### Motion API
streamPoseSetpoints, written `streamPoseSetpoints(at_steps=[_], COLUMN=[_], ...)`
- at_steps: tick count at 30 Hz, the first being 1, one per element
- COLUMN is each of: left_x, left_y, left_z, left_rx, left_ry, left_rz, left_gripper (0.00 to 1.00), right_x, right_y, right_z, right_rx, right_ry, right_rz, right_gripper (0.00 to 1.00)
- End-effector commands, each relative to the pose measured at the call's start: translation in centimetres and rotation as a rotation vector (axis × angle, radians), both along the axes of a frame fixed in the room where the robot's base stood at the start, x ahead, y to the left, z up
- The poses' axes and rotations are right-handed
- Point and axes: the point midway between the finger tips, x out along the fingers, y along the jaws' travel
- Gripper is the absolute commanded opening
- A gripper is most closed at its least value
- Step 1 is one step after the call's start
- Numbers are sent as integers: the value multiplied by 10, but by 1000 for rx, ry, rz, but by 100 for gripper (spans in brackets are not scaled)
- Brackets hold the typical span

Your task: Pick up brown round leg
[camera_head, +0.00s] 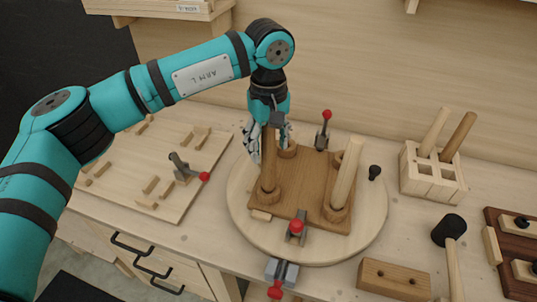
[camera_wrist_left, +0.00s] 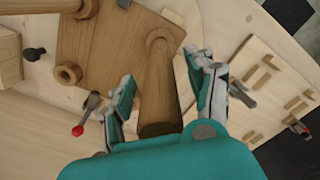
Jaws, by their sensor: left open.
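A brown round leg (camera_head: 268,168) stands upright in a ring socket at the left front corner of the brown square seat board (camera_head: 300,205). My left gripper (camera_head: 268,137) is open, pointing down at the leg's upper part. In the left wrist view the leg (camera_wrist_left: 158,95) lies between the two spread fingers (camera_wrist_left: 160,80), with gaps beside it. Another brown round leg (camera_head: 458,136) leans in the pale slotted rack (camera_head: 432,180) at the right. My right gripper is not in view.
The board lies on a pale round turntable (camera_head: 245,205), held by red-knobbed clamps (camera_head: 296,228). A pale leg (camera_head: 346,172) stands in another socket. A mallet (camera_head: 450,240) and a brown block (camera_head: 394,280) are at the right front. A pale panel (camera_head: 150,185) lies left.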

Motion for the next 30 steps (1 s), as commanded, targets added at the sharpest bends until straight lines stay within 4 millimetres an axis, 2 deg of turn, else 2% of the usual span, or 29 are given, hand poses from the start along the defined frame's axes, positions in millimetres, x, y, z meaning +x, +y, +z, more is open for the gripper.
streamPoseSetpoints(at_steps=[3, 9, 22, 30], left_x=[0, 0, 0, 0], left_y=[0, 0, 0, 0], left_z=[-6, -7, -7, -6], left_rx=[0, 0, 0, -1], left_ry=[-1, -1, -1, -2], left_rz=[-1, 0, 0, 0], left_gripper=[56, 56, 0, 0], right_x=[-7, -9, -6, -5], right_y=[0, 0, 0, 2], right_z=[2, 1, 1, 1], right_rx=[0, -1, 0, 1], right_ry=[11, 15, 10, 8], right_rz=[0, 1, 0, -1], right_gripper=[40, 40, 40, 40])
